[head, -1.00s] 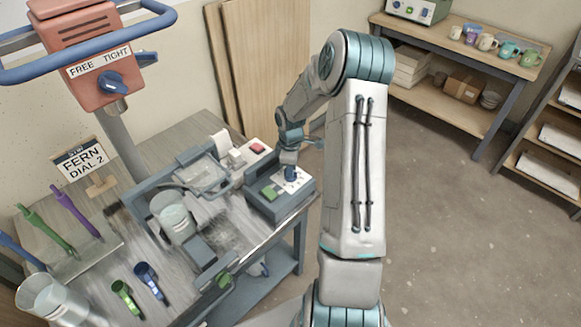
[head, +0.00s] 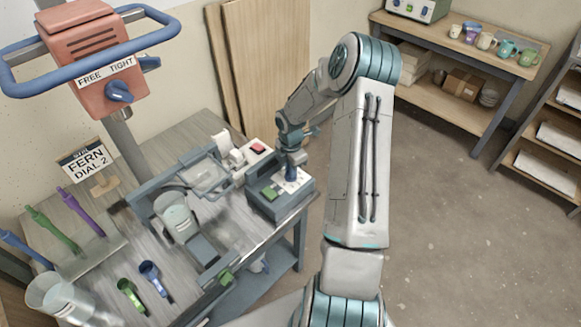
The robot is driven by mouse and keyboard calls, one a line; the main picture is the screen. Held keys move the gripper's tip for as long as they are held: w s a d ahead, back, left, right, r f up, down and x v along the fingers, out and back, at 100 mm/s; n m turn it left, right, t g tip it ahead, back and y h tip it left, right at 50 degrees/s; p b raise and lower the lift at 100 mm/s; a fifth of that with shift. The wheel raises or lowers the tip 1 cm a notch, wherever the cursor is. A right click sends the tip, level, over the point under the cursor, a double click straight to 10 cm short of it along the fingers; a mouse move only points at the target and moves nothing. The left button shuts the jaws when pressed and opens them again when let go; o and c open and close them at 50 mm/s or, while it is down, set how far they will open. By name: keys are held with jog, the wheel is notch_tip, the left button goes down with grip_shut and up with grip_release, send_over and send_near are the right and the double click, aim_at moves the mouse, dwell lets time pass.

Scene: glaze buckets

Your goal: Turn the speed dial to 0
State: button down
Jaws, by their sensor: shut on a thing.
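The control box (head: 280,203) stands at the right edge of the workbench, with a green button (head: 270,193) and a red button (head: 258,148) close by. The blue speed dial (head: 291,173) sits on the pale plate (head: 301,182) on top of the box. My gripper (head: 292,166) points down onto the dial and is shut on it. The wrist hides part of the dial, and its pointer and numbers are too small to read.
A sign reading "FERN DIAL 2" (head: 86,165) stands at the back left. An orange machine head (head: 90,65) with a FREE/TIGHT knob (head: 120,92) rises above the bench. The floor at right is clear.

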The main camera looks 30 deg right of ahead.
jog(key=shift+n, duration=0.3)
jog(key=c, duration=1.4)
grip_release()
jog(key=shift+c, duration=0.2)
jog(key=shift+r, duration=0.1)
notch_tip(320, 180, up, 14)
jog(key=shift+b, duration=0.4)
